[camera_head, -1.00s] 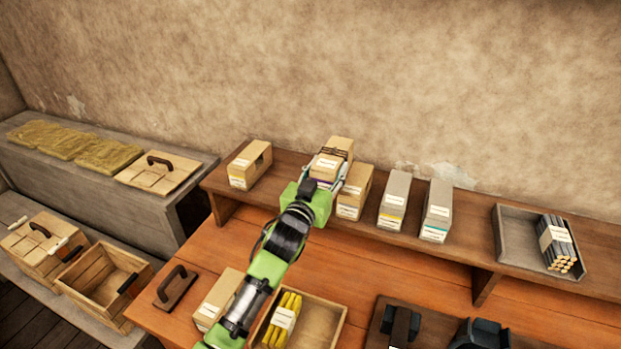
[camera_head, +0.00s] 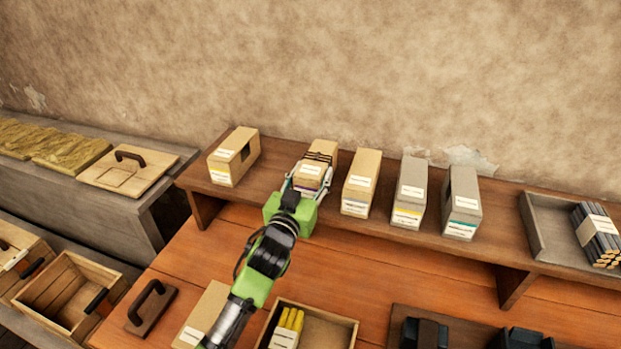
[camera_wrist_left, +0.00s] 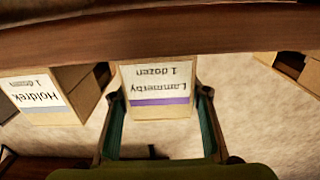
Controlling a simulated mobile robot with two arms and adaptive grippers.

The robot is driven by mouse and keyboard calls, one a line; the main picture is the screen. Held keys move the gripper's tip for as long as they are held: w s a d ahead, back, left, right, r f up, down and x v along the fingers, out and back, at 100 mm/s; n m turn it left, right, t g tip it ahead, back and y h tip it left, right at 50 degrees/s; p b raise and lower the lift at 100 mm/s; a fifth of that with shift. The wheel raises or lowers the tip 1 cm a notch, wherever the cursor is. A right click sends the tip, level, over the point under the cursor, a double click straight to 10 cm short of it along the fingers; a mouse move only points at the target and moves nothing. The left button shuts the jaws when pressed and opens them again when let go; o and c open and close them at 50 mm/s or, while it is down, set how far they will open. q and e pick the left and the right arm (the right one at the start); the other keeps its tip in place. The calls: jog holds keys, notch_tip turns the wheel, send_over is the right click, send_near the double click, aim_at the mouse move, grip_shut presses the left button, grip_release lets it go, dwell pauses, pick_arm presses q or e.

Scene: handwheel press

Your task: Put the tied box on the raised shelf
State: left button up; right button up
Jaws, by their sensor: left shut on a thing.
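The tied box (camera_head: 318,160) is a small tan carton with dark cord around it and a white label with a purple stripe. My left gripper (camera_head: 308,187) is shut on it, one finger on each side. In the left wrist view the box (camera_wrist_left: 156,88) shows upside down between the fingers, its label reading "Lammerby 1 dozen". The box is at the raised shelf (camera_head: 268,188), in the gap between two tan boxes. I cannot tell whether its base touches the shelf. My right gripper is not in view.
A tan box (camera_head: 234,157) stands left of the gap and another (camera_head: 361,182) close on the right. Two grey boxes (camera_head: 409,193) (camera_head: 462,202) and a grey tray (camera_head: 540,228) stand farther right. Below are an open crate (camera_head: 330,325) and a handled board (camera_head: 150,308).

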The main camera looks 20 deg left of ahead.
pick_arm(q)
jog(key=shift+s+r, duration=0.1)
jog(key=shift+s+d, duration=0.1)
jog(key=shift+s, duration=0.05)
jog(key=o, duration=1.1)
jog(key=shift+f, duration=0.2)
jog(key=shift+o, duration=0.2)
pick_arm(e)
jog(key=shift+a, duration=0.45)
pick_arm(q)
jog(key=shift+r, duration=0.1)
